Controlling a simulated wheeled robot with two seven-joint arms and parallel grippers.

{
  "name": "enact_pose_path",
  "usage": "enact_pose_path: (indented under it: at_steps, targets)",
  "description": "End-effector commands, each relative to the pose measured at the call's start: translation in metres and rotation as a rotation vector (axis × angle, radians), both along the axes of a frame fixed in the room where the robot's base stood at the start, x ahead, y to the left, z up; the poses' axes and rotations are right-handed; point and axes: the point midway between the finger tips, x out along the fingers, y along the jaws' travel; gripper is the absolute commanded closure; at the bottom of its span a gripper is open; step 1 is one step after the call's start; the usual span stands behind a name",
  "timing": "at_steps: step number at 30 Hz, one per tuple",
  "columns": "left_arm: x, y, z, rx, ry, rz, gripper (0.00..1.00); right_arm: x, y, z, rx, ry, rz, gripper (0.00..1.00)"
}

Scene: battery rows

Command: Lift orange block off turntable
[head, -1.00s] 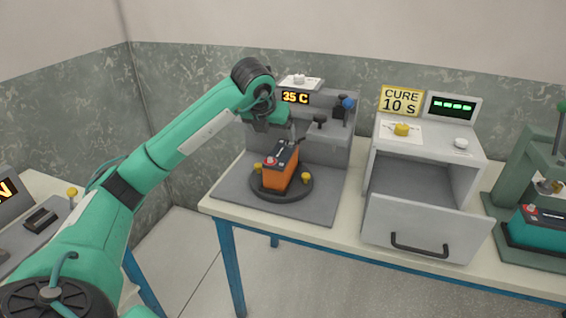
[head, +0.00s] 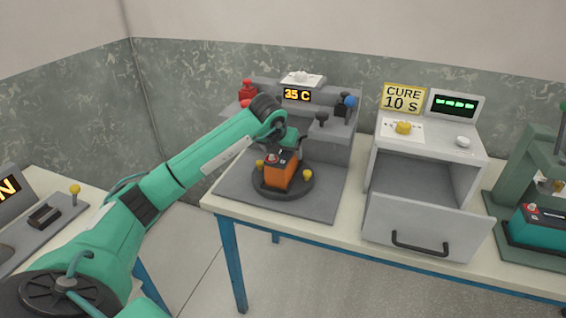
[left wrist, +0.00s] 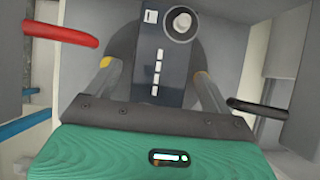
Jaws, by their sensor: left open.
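The orange block (head: 279,173) is a battery-like box with a dark top and a red terminal. It stands upright on the round dark turntable (head: 298,189), between yellow knobs at the turntable's edge. In the left wrist view its dark top (left wrist: 160,65) fills the upper middle, with a round terminal and a column of white marks. My left gripper (left wrist: 158,85) is open, its two fingers on either side of the block, apart from it as far as I can see. In the head view my left wrist is just behind and above the block, hiding part of the fixture. My right gripper is not in view.
The turntable sits on a grey fixture (head: 232,187) with a 35 C display and small levers behind. A teal block (head: 540,233) sits in a green press at the far right.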

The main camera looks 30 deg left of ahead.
Motion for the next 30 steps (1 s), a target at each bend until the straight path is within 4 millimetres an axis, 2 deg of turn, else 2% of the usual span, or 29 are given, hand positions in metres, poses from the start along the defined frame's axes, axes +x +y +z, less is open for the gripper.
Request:
enact_pose_path:
  at_steps: [2, 15, 26, 30]
  targets:
    - [0.0, 0.0, 0.0, 0.0, 0.0, 0.0, 0.15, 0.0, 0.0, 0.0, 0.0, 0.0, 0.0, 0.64]
    - [0.0, 0.0, 0.001, 0.0, 0.0, 0.0, 1.0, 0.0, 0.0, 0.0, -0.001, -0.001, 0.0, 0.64]
    - [0.001, 0.0, 0.006, -0.001, -0.007, 0.0, 1.0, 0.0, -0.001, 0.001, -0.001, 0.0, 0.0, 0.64]
    - [0.001, 0.0, 0.018, -0.001, -0.011, 0.0, 1.0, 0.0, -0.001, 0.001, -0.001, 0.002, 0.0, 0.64]
